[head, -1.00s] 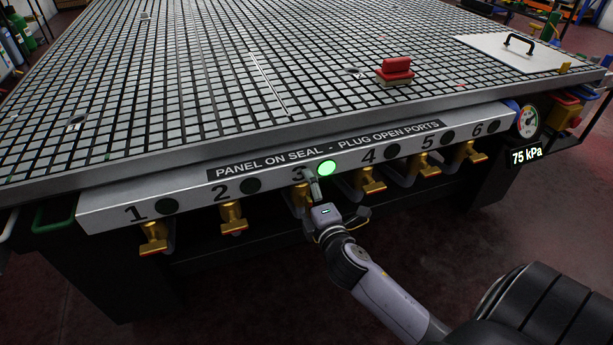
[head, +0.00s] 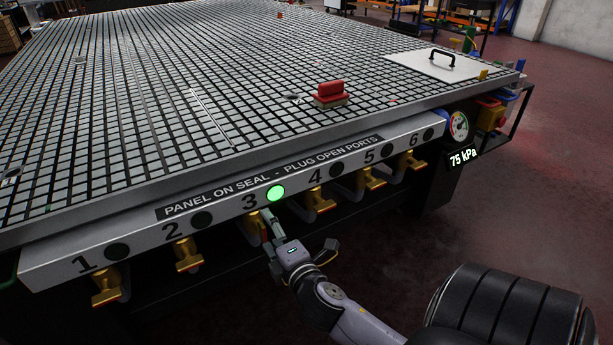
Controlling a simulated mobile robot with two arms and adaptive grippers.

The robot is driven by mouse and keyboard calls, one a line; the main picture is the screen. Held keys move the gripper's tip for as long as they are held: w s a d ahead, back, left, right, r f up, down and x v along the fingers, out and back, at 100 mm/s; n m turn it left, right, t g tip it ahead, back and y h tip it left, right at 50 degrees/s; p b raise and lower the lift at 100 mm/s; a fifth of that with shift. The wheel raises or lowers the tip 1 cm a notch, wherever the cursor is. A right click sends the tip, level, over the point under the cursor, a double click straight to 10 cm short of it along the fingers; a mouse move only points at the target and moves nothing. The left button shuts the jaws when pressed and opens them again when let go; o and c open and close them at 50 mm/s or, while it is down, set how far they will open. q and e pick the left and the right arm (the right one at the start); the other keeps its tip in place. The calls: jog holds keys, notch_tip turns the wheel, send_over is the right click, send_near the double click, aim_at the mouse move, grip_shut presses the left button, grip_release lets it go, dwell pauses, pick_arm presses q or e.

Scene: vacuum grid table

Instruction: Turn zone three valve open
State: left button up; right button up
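The zone three valve (head: 253,231) is a gold handle under the black number 3 on the table's front panel, partly hidden by my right gripper. A lit green indicator (head: 275,194) sits beside the 3. My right gripper (head: 298,229) is at this valve, its fingers spread. One finger overlaps the right side of the valve handle in the picture; the other is out to the right. I cannot tell whether it touches the handle. My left gripper is not in view.
Gold valves for zones two (head: 188,256) and four (head: 319,200) flank it, with several others along the panel. The gauge (head: 458,125) has a 75 kPa readout (head: 463,157). On the grid table (head: 130,110) are a red-handled block (head: 330,93) and a white panel (head: 440,66).

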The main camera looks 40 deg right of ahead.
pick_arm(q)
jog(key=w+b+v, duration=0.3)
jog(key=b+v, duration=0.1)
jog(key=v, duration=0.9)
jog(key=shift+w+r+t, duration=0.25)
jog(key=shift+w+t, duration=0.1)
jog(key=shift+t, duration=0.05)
pick_arm(e)
jog(key=f+v, duration=0.1)
jog(key=v, duration=1.4)
jog(key=shift+f, duration=0.65)
jog(key=shift+s, duration=0.15)
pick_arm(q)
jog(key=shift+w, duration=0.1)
